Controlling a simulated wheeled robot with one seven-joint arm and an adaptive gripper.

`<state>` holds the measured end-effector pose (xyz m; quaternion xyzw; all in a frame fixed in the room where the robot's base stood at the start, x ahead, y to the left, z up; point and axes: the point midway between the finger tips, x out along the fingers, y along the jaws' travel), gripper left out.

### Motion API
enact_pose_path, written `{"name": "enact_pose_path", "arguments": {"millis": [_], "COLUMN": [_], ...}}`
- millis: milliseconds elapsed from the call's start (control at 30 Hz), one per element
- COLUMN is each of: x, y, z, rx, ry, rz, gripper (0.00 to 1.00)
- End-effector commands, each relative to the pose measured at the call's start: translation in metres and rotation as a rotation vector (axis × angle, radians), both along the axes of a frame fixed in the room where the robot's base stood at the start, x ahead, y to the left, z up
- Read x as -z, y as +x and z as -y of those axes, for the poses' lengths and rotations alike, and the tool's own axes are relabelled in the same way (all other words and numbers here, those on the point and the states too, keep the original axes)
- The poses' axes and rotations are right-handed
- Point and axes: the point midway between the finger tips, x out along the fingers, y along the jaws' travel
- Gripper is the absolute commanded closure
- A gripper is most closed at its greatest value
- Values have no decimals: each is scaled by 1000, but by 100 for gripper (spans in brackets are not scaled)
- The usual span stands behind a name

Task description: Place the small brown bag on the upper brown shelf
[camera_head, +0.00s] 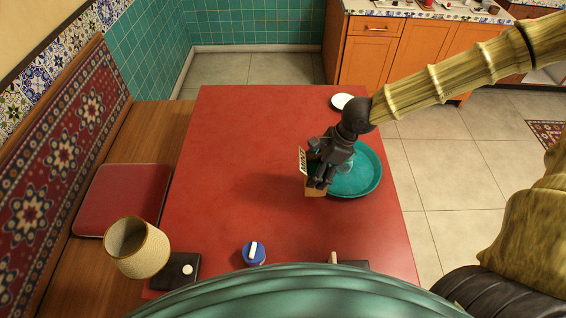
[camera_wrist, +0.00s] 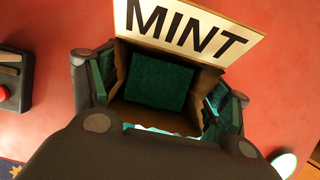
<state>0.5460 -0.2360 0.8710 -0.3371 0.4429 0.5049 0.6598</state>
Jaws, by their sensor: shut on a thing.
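The small brown bag (camera_head: 315,191) has an open top and a white label reading MINT. My gripper (camera_head: 319,177) is shut on it, above the red table at the left edge of the teal tray. A shadow falls on the table to its left; I cannot tell how high the bag is held. In the wrist view the bag (camera_wrist: 190,117) sits between the two fingers of my gripper (camera_wrist: 160,98), dark green inside, its label (camera_wrist: 190,30) standing at the far side. I cannot make out the upper brown shelf in either view.
The red table (camera_head: 235,130) is mostly clear at left and centre. The teal tray (camera_head: 366,182) lies at its right, with a white dish (camera_head: 342,101) behind. A blue-lidded jar (camera_head: 254,253), a dark box (camera_head: 180,272) and a beige lampshade-like object (camera_head: 136,249) stand in front.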

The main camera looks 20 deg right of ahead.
Motion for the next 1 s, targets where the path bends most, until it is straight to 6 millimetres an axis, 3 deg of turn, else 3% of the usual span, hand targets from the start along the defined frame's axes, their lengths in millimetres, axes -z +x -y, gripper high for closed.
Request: {"name": "enact_pose_path", "arguments": {"millis": [167,800,1000], "x": [0,10,13], "y": [8,126,153], "z": [-1,-6,-8], "rx": [14,14,13], "ry": [-2,-2,-1], "rz": [0,-1,1], "gripper": [70,70,70]}}
